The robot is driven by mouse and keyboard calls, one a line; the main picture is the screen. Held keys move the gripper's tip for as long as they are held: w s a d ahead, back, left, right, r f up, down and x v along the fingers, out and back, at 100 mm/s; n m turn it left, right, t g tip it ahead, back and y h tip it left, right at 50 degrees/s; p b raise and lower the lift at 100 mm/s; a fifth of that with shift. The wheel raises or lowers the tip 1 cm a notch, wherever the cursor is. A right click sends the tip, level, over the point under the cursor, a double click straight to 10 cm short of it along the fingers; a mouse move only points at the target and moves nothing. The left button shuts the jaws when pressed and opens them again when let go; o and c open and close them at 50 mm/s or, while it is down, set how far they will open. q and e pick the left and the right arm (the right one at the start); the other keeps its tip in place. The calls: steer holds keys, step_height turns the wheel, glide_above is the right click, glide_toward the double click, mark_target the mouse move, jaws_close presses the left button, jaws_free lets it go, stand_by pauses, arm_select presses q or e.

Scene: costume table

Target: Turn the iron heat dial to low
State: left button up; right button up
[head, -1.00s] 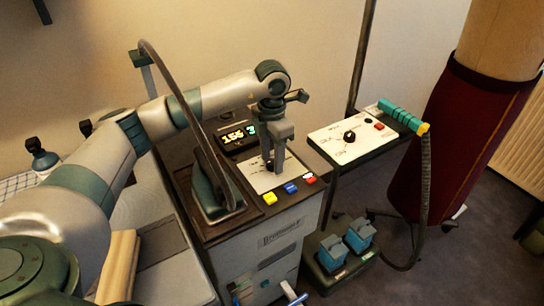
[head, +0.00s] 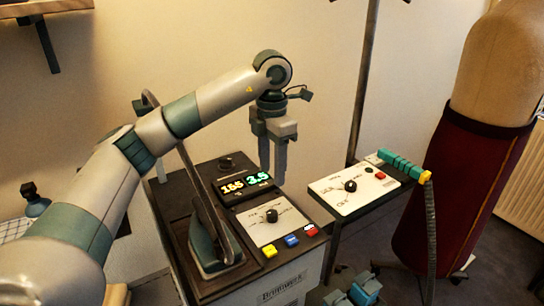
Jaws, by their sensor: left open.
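A steam-iron station (head: 212,285) stands in the middle with a dark top. A black dial (head: 272,215) sits on its white plate (head: 258,232); the plate's markings are too small to read. Behind it a display (head: 247,187) shows glowing digits, about 155 and 3.5. The iron (head: 212,242) rests upright on the left of the top. My left gripper (head: 272,180) is open and empty, fingers pointing down, above and behind the dial and apart from it. My right gripper is out of view.
A side panel (head: 335,202) to the right carries another black dial (head: 350,186), a red button and a teal handle (head: 402,166) with a hose. Yellow, blue and red buttons (head: 291,240) line the station's front edge. A dress form (head: 450,195) stands at right.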

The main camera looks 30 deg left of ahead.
arm_select(q)
steer(key=shift+r, duration=2)
